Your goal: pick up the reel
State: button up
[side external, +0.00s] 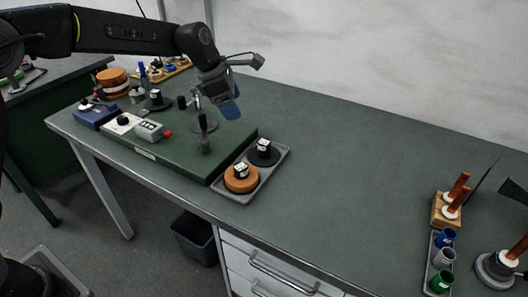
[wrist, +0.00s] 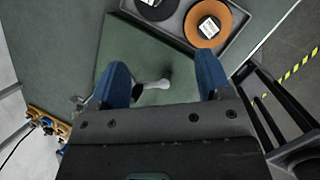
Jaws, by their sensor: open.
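A copper-orange reel (side external: 241,184) with a small white-labelled black cube at its centre lies flat in the near end of a grey tray (side external: 275,170). A black reel (side external: 264,158) with a similar cube lies at the tray's other end. The copper reel (wrist: 198,38) and black reel (wrist: 151,13) also show at the top of the wrist view. My gripper (side external: 233,107) is open and empty, with blue fingers, above the far part of the green machine base (side external: 165,153). It is apart from both reels, up and left of them in the side view.
A grey control box (side external: 150,131) with a red knob and upright posts (side external: 205,143) stand on the green base. A blue box (side external: 95,115) and a copper roll (side external: 113,82) are at the left. Cups (side external: 443,258) and a wooden rack (side external: 447,213) stand far right. The bench middle (side external: 350,170) is clear.

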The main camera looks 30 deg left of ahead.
aim_at(263, 142)
jog(key=w+d+f+n, duration=0.1)
jog(key=w+f, duration=0.1)
jog(key=f, duration=0.1)
jog(key=w+d+f+n, duration=0.1)
jog(key=w+f, duration=0.1)
jog(key=f, duration=0.2)
jog(key=w+f+n, duration=0.1)
jog(key=w+f, duration=0.1)
jog(key=f, duration=0.2)
jog(key=shift+d+f, duration=0.25)
jog(key=shift+d, duration=0.15)
jog(key=shift+n, duration=0.3)
jog(key=shift+x, duration=2.95)
jog(key=shift+d, duration=0.15)
jog(key=shift+r, duration=0.1)
jog(key=c, duration=1.1)
